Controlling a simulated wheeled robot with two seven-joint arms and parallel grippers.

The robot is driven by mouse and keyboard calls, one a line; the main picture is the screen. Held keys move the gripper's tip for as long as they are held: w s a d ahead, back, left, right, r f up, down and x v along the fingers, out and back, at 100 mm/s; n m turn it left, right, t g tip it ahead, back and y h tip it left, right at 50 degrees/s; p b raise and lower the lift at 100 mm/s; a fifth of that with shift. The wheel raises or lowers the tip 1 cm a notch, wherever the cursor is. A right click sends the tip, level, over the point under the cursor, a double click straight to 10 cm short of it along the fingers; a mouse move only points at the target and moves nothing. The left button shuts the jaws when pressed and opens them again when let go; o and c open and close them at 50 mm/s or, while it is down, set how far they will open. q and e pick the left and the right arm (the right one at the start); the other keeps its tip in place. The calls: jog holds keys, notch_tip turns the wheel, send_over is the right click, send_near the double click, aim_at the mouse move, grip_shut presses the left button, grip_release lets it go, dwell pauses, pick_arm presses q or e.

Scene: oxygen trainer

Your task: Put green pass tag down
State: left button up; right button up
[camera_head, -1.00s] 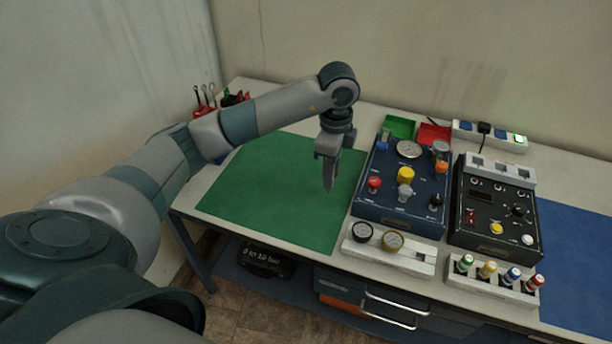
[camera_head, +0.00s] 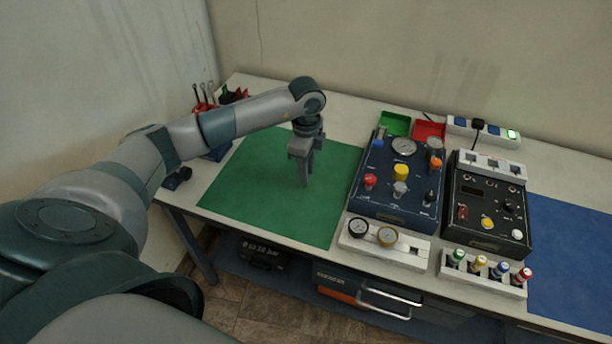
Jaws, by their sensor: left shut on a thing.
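My left gripper (camera_head: 304,182) points down over the green mat (camera_head: 255,190), at the mat's right-hand part. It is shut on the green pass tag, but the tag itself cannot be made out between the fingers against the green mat. I cannot tell whether the fingertips touch the mat. A small green tray (camera_head: 395,125) and a red tray (camera_head: 430,130) stand at the back, behind the blue gauge panel. My right gripper is not in view.
The blue panel (camera_head: 385,205) with gauges and knobs stands right of the mat, beside a black control box (camera_head: 488,235). A gauge strip (camera_head: 412,248) and a rack of coloured-cap bottles (camera_head: 480,282) are in front. Tools stand at the left rear. The mat's left part is clear.

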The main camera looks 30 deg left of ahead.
pick_arm(q)
notch_tip(320, 180, down, 3)
jog(key=shift+r+p, duration=0.1)
jog(key=shift+p, duration=0.55)
jog(key=shift+f, duration=0.3)
jog(key=o, duration=1)
jog(key=shift+r, duration=0.15)
jog(key=shift+r, duration=0.1)
